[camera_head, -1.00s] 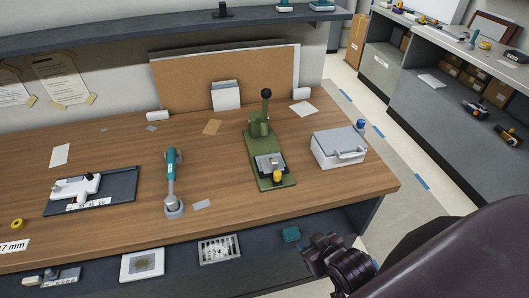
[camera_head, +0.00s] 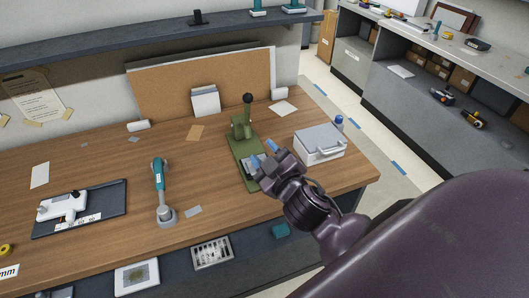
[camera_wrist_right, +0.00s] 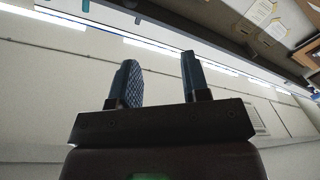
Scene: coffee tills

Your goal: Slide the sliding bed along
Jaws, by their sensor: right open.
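A green hand press (camera_head: 242,129) with a black ball-topped lever stands towards the right of the wooden table. Its sliding bed at the front is mostly hidden by my right gripper. My right gripper (camera_head: 264,153) is in front of the press's lower part, with its blue fingertips towards the press. Whether it touches the bed cannot be told. In the right wrist view the two fingers (camera_wrist_right: 158,75) stand apart with nothing between them. My left gripper is not in view.
A white lidded box (camera_head: 319,146) stands right of the press, close to my gripper. A teal-handled tool (camera_head: 159,175) stands to the left. A white device lies on a dark tray (camera_head: 112,207) further left. A shelf (camera_head: 150,40) runs above the table's back.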

